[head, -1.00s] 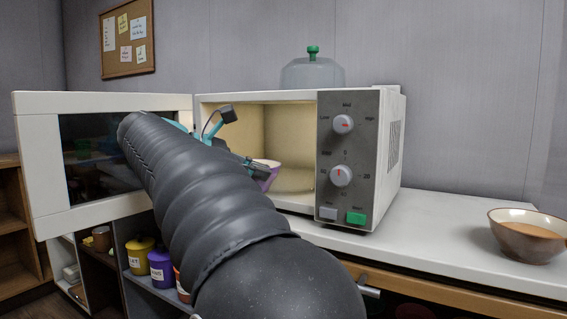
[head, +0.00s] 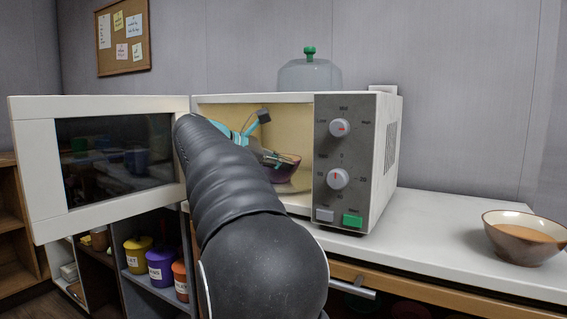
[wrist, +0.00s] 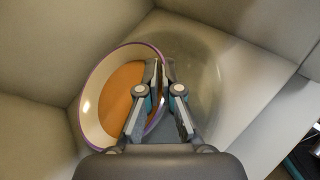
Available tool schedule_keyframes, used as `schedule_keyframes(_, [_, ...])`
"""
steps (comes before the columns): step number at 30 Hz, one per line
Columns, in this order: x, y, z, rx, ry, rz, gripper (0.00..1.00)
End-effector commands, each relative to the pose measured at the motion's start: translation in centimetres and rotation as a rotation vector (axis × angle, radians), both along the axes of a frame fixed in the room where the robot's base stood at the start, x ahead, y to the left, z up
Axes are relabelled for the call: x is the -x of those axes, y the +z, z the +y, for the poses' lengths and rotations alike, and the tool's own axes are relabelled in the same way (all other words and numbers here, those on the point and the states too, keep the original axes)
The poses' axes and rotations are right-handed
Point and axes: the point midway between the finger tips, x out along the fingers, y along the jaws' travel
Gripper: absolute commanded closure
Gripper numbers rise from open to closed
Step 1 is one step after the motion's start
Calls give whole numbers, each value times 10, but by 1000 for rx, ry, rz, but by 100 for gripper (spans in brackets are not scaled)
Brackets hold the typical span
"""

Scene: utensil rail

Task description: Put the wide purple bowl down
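The wide purple bowl (head: 287,172) is inside the open microwave (head: 393,140), partly hidden behind my arm in the head view. In the wrist view the bowl (wrist: 89,122) has a pale inside, a purple rim and orange-brown contents. My gripper (wrist: 162,72) is shut on the bowl's right rim, one finger inside and one outside. It also shows in the head view (head: 272,158). The round glass turntable (wrist: 203,82) shows to the right of the bowl. I cannot tell whether the bowl touches it.
The microwave door (head: 28,165) stands wide open on the left. The cavity walls are close around my gripper. A brown bowl (head: 522,247) of similar contents stands on the white counter (head: 430,225) at right. A clear dome with a green knob (head: 310,75) sits on top.

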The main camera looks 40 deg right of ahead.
Motion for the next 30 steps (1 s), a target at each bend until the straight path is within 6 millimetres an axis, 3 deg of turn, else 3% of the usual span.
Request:
schedule_keyframes(5, [0, -1, 0, 1, -1, -1, 100])
schedule_keyframes(9, [0, -1, 0, -1, -1, 0, 69])
schedule_keyframes(20, [0, 1, 1, 0, 0, 0, 69])
schedule_keyframes(25, [-5, 8, 19, 0, 2, 0, 69])
schedule_keyframes(30, [-13, 20, 50, 0, 4, 0, 69])
